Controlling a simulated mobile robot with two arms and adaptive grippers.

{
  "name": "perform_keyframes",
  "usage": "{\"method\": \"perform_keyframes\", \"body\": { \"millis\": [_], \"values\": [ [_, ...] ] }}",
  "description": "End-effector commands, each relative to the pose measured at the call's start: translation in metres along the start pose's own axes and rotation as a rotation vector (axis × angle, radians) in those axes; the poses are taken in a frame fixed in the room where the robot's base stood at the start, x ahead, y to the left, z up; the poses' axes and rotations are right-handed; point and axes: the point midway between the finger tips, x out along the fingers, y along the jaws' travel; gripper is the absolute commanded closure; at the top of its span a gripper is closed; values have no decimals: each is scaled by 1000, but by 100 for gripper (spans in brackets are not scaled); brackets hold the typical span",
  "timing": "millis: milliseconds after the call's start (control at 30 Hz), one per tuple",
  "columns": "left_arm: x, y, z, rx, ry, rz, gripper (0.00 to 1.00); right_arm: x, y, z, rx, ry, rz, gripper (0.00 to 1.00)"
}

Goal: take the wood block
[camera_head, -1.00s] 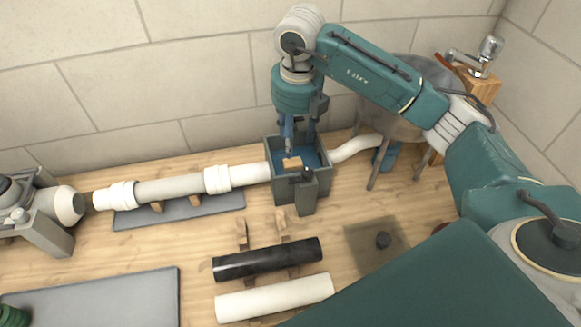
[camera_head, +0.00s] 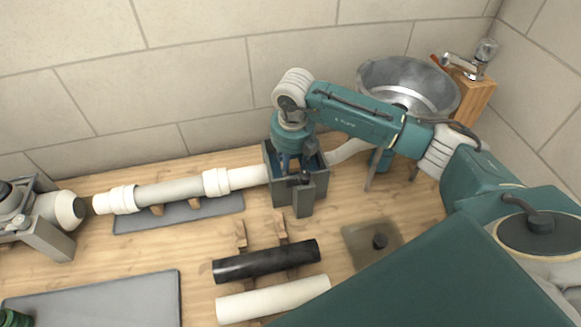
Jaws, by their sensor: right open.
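My right gripper (camera_head: 296,163) points down into the grey open-topped box (camera_head: 283,194) at the back wall. Its fingers are apart and partly hidden by the box's front and by my own wrist.
A white and grey pipe (camera_head: 172,190) runs into the box's left side, and a white pipe (camera_head: 348,150) leaves on the right. A black pipe (camera_head: 265,262) and a white pipe (camera_head: 273,299) lie in front. A metal basin (camera_head: 385,75) stands at right.

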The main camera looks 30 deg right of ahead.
Motion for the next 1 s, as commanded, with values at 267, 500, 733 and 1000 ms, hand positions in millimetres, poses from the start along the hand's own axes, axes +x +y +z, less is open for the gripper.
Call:
{"method": "perform_keyframes", "body": {
  "millis": [267,500,733,1000],
  "values": [
    [0,-1,-4,0,7,-1,54,1,0,0,-1,0,0,62],
    [0,-1,-4,0,7,-1,54,1,0,0,0,0,1,94],
    [0,-1,-4,-1,6,-1,54,1,0,0,0,0,1,94],
    [4,-1,-4,-1,6,-1,54,-16,1,3,0,-3,3,94]
  ]
}}
